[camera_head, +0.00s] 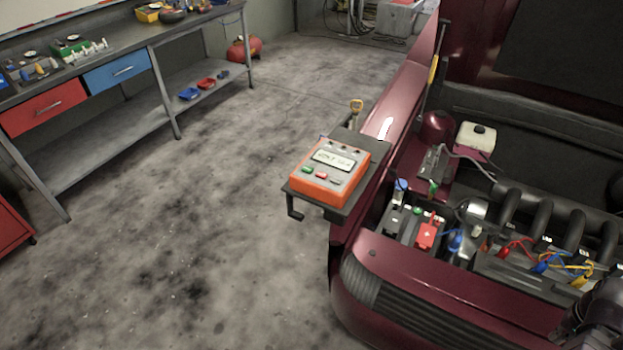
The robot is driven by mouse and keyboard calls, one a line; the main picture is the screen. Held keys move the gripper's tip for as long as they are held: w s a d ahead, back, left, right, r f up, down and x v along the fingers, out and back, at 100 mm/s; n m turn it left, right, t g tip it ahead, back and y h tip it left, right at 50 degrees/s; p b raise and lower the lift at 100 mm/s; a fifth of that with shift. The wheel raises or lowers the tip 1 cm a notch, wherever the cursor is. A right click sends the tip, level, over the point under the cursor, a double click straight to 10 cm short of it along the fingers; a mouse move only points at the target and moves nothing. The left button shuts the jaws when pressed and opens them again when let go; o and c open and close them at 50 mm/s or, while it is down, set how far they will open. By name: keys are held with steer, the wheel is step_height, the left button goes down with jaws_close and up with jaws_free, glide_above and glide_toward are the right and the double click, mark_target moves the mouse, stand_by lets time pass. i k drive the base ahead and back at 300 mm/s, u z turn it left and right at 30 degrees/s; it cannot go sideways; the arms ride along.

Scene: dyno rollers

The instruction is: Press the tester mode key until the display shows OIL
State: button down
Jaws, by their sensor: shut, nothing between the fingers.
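The orange tester (331,173) lies on a dark tray (339,210) at the red car's front fender, in the middle of the view. Its pale display (333,160) carries small dark text that looks like VOLT and a number; the number is too small to read surely. Below the display are a green key (308,169), a red key (321,175) and a greyish key (336,182). Their labels are not legible. My gripper (568,335) shows only in part, dark, at the bottom right corner. It is shut and empty, well apart from the tester.
The open engine bay right of the tester holds a battery with a red terminal cover (428,235), hoses and coloured leads. A workbench (120,50) is at left; the floor between is clear.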

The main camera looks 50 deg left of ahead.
mark_target(335, 180)
steer(key=u, duration=0.7)
steer(key=k, duration=0.95)
steer(key=z, duration=0.1)
steer(key=i, duration=0.75)
steer(key=u, duration=0.05)
